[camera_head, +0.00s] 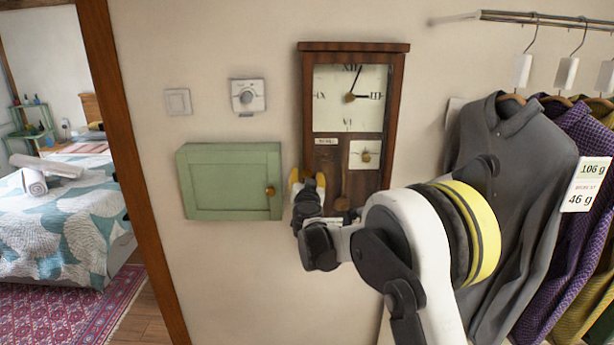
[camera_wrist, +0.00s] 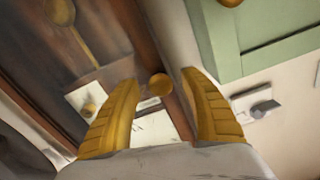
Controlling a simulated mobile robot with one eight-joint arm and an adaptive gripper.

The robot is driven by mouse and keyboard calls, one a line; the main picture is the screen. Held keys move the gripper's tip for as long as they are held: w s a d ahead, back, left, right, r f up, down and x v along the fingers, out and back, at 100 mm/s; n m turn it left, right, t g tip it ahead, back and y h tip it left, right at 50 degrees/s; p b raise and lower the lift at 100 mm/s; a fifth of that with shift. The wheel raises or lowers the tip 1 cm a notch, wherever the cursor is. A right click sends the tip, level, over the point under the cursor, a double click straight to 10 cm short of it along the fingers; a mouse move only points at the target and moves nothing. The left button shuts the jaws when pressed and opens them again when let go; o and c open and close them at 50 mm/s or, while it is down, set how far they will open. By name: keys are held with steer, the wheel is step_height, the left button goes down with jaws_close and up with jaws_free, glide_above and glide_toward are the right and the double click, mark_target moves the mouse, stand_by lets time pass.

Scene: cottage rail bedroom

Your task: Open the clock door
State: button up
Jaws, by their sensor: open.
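The wall clock (camera_head: 398,95) is a dark wooden case with a large white dial, a small dial and a pendulum below. It hangs in the middle of the head view, and its front looks shut. It also shows tilted in the wrist view (camera_wrist: 135,35). A round brass knob (camera_wrist: 160,86) on the clock's edge lies between my yellow fingertips in the wrist view. My gripper (camera_head: 308,182) is open at the clock's lower left edge and hides the knob in the head view. I cannot tell whether a finger touches the knob.
A green wall cabinet (camera_head: 230,180) with a brass knob is close left of my gripper. A thermostat (camera_head: 247,96) and a light switch (camera_head: 178,102) are above it. Clothes, including a grey sweater (camera_head: 510,170), hang from a rail (camera_head: 545,18) at the right. A doorway is at the left.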

steer(key=shift+w, duration=0.5)
steer(key=shift+c, duration=0.6)
jaws_close()
steer(key=s+d+n+g+y+b, duration=0.1)
steer(key=s+d+n+y, duration=0.2)
steer(key=s+y, duration=0.3)
steer(key=s+d+n+g+y+b, duration=0.1)
steer(key=s+d+n+y+b, duration=0.15)
steer(key=s, duration=0.65)
steer(key=s+d+n+g+y, duration=0.8)
steer(key=s+d, duration=0.2)
steer(key=d, duration=0.2)
steer(key=shift+d+y+b, duration=0.25)
steer(key=shift+y+b, duration=0.05)
steer(key=shift+y, duration=0.05)
steer(key=shift+o, duration=0.6)
jaws_free()
